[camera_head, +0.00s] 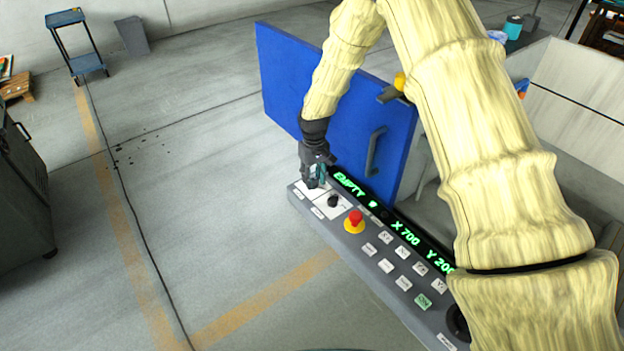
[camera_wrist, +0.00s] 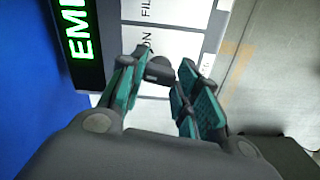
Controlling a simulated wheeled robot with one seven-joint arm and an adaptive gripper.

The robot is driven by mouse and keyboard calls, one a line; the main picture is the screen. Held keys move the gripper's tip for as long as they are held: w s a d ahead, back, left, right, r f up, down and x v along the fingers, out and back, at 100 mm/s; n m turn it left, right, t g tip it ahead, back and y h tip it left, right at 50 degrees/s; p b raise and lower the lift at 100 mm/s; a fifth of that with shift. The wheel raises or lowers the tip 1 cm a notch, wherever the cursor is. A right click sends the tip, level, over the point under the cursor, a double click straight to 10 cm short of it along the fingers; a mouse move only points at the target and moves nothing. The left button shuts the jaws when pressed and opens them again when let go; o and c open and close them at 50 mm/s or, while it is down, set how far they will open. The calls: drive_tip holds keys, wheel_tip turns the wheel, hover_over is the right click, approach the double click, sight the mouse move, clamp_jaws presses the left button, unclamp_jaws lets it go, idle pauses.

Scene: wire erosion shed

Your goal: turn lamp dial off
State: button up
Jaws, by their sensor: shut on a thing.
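The control panel (camera_head: 372,262) has a white-labelled section at its far left end. My gripper (camera_head: 317,184) points down onto that end. In the wrist view its two teal-padded fingers (camera_wrist: 160,72) are closed around a small dark dial (camera_wrist: 158,69), which I take to be the lamp dial. The fingers hide its sides and pointer, so I cannot tell its setting. Beside it the letters "ON" and "FIL" show partly. In the head view the gripper covers this dial. A second black dial (camera_head: 333,201) stands just right of the gripper, apart from it.
A red emergency button (camera_head: 355,217) on a yellow base sits further along the panel, near several white buttons. A green-lettered display (camera_head: 405,234) runs along the panel's back. A blue door (camera_head: 325,100) with a dark handle stands close behind my gripper. The floor to the left is open.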

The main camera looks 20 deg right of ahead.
sight(314, 179)
drive_tip(key=shift+n, duration=1.1)
drive_tip(key=o, duration=1)
drive_tip(key=shift+r, duration=0.1)
wheel_tip(314, 179, up, 12)
drive_tip(key=shift+f, duration=0.1)
